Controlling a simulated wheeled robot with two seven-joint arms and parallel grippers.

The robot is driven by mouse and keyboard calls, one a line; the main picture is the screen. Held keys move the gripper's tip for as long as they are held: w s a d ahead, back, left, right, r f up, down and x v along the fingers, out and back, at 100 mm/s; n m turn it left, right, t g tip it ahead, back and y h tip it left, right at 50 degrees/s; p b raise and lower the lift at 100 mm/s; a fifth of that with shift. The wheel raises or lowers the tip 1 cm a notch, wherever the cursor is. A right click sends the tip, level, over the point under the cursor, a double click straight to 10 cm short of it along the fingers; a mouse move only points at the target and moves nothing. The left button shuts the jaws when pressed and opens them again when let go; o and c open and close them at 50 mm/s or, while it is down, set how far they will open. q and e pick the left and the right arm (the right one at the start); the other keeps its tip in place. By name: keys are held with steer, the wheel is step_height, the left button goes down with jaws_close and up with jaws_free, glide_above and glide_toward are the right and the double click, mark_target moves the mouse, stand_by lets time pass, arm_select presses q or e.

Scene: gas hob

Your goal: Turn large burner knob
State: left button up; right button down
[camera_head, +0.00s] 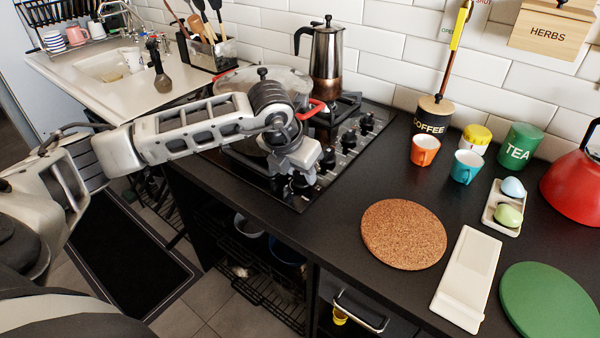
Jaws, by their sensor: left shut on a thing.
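The black gas hob (318,186) is set into the dark worktop, with a row of black knobs along its right side. Three knobs show clear of my arm: a far knob (367,121), a middle knob (349,139) and a nearer knob (327,158). My left gripper (296,177) reaches down over the near end of this row and is shut on a knob there. My wrist and gripper body hide most of that knob and the fingertips. How far the knob is turned cannot be told. My right gripper is not in view.
A lidded pot (232,80) with red handles and a moka pot (327,60) stand on the hob, close to my forearm. A cork mat (403,234), cups and canisters stand on the worktop to the right. The sink (105,66) is at the back left.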

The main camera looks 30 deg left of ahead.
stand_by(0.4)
arm_select(q)
steer(key=o, duration=1)
steer(key=v, duration=1.6)
steer(key=shift+w, duration=0.1)
